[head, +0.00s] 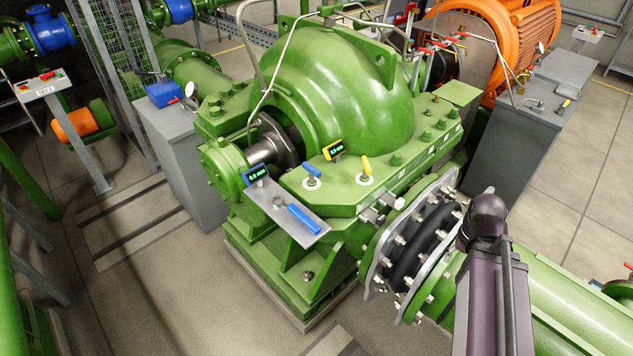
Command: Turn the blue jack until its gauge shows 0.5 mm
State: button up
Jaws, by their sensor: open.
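The blue jack (312,171) stands on the green flange of the pump casing, its blue lever over a round white base. A gauge with a blue frame (255,175) stands to its left; its lit green digits end in mm, but are too small to read surely. A yellow jack (366,167) stands to the right on the same flange, with a yellow-framed gauge (334,150) behind and between the two jacks. My arm rises at the lower right, apart from both jacks. My gripper does not show.
A grey metal plate (268,198) juts out in front of the blue jack and carries a blue-handled tool (303,219). Bolts stick up along the flange. The large green casing (335,80) rises behind, and a flanged pipe joint (425,235) lies between my arm and the jacks.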

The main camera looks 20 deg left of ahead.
aim_at(313, 171)
jog(key=z, duration=0.05)
jog(key=k, duration=0.55)
jog(key=u, duration=1)
jog(key=i, duration=0.5)
jog(key=z, duration=0.05)
